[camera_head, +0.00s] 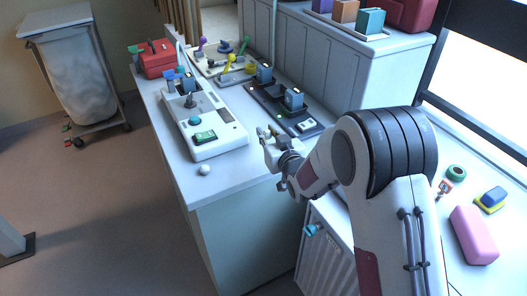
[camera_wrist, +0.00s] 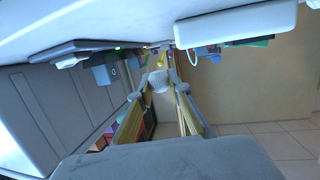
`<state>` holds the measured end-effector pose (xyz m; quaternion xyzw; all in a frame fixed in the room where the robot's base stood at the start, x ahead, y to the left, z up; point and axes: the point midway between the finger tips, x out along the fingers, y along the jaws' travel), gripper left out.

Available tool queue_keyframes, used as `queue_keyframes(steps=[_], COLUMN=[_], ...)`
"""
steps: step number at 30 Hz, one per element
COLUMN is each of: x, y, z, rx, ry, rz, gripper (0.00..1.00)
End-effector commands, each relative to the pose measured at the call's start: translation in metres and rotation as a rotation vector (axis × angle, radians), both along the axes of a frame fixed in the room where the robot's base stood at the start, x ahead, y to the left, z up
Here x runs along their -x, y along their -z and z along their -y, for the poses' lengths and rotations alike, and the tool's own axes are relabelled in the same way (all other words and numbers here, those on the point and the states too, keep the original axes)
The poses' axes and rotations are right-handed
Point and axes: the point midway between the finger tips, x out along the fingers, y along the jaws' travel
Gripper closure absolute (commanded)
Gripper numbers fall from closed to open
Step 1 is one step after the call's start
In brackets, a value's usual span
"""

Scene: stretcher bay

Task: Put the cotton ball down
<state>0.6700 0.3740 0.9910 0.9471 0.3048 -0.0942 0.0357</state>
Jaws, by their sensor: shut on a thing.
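My gripper (camera_head: 268,134) is above the white counter (camera_head: 190,188), to the right of the white device with a green button. In the wrist view my gripper (camera_wrist: 159,90) points away from the camera, its fingertips shut on a small pale, rounded cotton ball (camera_wrist: 157,78). The held ball is hard to make out in the head view. Another small white ball (camera_head: 204,169) rests on the counter near its front edge, apart from my gripper.
The white device (camera_head: 203,122) and a dark tray (camera_head: 285,108) with small boxes stand close to my gripper. A red case (camera_head: 157,58) is at the far end. A pink block (camera_head: 474,235) lies at right. The counter's front corner is clear around the loose ball.

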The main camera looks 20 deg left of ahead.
Motion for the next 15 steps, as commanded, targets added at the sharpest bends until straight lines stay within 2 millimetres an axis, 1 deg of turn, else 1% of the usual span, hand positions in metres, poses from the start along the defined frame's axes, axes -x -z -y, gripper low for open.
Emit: queue_keyframes(steps=[1,6,10,15], x=[0.000,0.000,0.000,0.000], y=[0.008,0.024,0.029,0.029], z=[0.000,0.000,0.000,0.000], rx=[0.001,-0.001,-0.001,-0.001], ry=[0.000,0.000,0.000,0.000], rz=[-0.002,-0.001,0.000,0.000], gripper=[0.88,0.88,0.88,0.88])
